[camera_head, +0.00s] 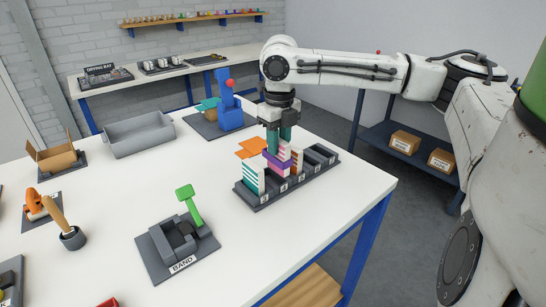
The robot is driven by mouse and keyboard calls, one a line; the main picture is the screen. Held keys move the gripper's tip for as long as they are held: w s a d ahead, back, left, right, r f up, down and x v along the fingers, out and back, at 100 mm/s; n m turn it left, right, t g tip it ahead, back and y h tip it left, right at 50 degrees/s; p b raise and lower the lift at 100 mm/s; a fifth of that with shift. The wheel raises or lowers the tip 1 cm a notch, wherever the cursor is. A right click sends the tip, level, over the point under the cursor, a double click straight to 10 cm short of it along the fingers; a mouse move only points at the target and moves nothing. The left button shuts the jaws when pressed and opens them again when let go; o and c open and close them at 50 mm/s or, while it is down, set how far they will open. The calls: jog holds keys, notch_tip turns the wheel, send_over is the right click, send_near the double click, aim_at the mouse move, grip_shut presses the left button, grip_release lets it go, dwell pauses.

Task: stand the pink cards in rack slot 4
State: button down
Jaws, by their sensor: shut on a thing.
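A dark card rack (318,167) with several labelled slots stands near the right edge of the white table. My gripper (279,143) is over the rack, pointing down with teal fingers. It is shut on the pink cards (274,171), a pink-and-white striped stack with a purple band (277,159) across it. The stack is upright over the left-middle part of the rack; I cannot tell whether its lower edge is in a slot. Teal-and-white cards (253,179) stand in the leftmost slot. A reddish-and-white stack (297,159) shows just right of the pink cards. The right-hand slots look empty.
Orange sheets (251,148) lie behind the rack. A grey block labelled BAND (170,250) with a green lever (190,203) is in front. A blue device (229,113) and a grey tray (138,135) are farther back. The table between them is largely clear.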

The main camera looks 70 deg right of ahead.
aim_at(273, 168)
jog(key=shift+w+d+f, duration=0.25)
jog(key=shift+w+f, duration=0.35)
jog(key=shift+f, duration=0.2)
jog(key=shift+w+d+f, duration=0.1)
jog(key=shift+w+f, duration=0.1)
jog(key=shift+f, duration=1.6)
jog(key=shift+f, duration=0.15)
jog(key=c, duration=0.9)
grip_release()
notch_tip(273, 168, up, 12)
jog(key=shift+r, duration=0.2)
